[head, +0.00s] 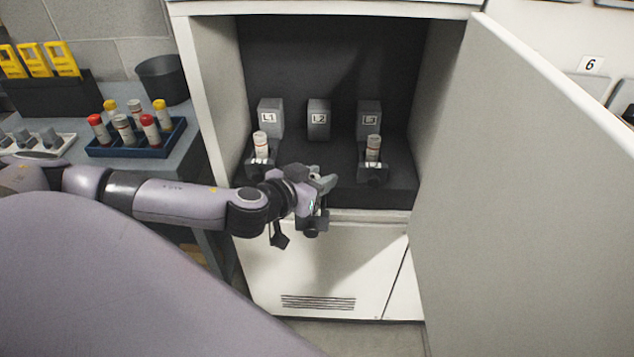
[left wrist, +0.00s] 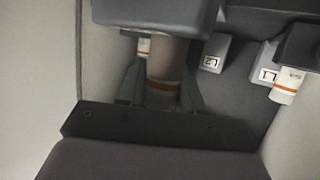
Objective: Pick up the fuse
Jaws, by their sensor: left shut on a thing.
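My left gripper (head: 318,192) is in front of the open cabinet, below the L2 block (head: 318,119). It is shut on a pale fuse with an orange band (left wrist: 163,85), which stands between the fingers in the left wrist view. In the head view the gripper mostly hides this fuse, and I cannot tell whether it touches a holder. Another white fuse (head: 261,146) stands in the holder below the L1 block (head: 269,117). A third fuse (head: 373,149) stands in the holder below the L3 block (head: 369,119). My right gripper is not in view.
The cabinet door (head: 530,190) stands open on the right. On the left bench, a blue tray (head: 140,151) holds several red- and yellow-capped fuses. A dark bin (head: 162,80) and a rack of yellow devices (head: 50,95) stand behind it. Cabinet side walls flank the holders.

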